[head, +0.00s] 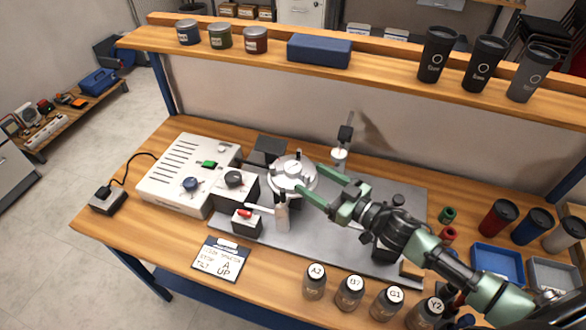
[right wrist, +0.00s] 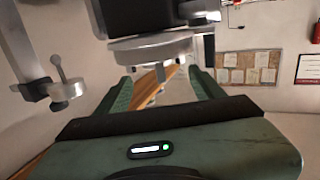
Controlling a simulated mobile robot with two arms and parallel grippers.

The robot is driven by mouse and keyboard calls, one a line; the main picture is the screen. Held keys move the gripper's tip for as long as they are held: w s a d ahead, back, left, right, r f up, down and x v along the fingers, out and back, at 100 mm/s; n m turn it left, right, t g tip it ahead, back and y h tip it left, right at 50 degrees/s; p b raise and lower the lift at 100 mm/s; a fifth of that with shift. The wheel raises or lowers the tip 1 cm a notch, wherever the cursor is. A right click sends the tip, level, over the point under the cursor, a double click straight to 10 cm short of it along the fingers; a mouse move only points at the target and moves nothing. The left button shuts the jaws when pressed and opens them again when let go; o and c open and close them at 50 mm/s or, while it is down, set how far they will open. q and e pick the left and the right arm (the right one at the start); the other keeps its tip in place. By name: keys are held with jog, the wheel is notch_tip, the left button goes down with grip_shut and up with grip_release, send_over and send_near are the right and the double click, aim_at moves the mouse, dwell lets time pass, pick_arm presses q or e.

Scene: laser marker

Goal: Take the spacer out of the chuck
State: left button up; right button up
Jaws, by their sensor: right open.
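The chuck (head: 308,184) is a round silver disc on the laser marker's metal plate. A small pale round piece (head: 292,169) shows at its middle; I cannot make out clearly whether this is the spacer. My right gripper (head: 322,188) is open, with its green fingers reaching in from the right beside the chuck, one fingertip close to its front right rim. I cannot tell whether it touches. In the right wrist view the open fingers (right wrist: 160,84) have nothing gripped between them, and a round silver disc (right wrist: 150,50) shows just beyond them. My left gripper is not in view.
Labelled jars (head: 349,292) line the front edge. A green ring (head: 447,215), a red ring (head: 448,234) and a blue tray (head: 497,262) are at right.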

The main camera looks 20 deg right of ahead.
aim_at(300, 170)
jog(key=p+x, duration=0.1)
jog(key=x, duration=0.3)
jog(key=shift+w+p, duration=0.35)
jog(key=shift+w, duration=0.05)
jog(key=shift+w+a+f, duration=0.2)
jog(key=shift+w+a, duration=0.05)
jog(key=shift+w, duration=0.15)
grip_shut()
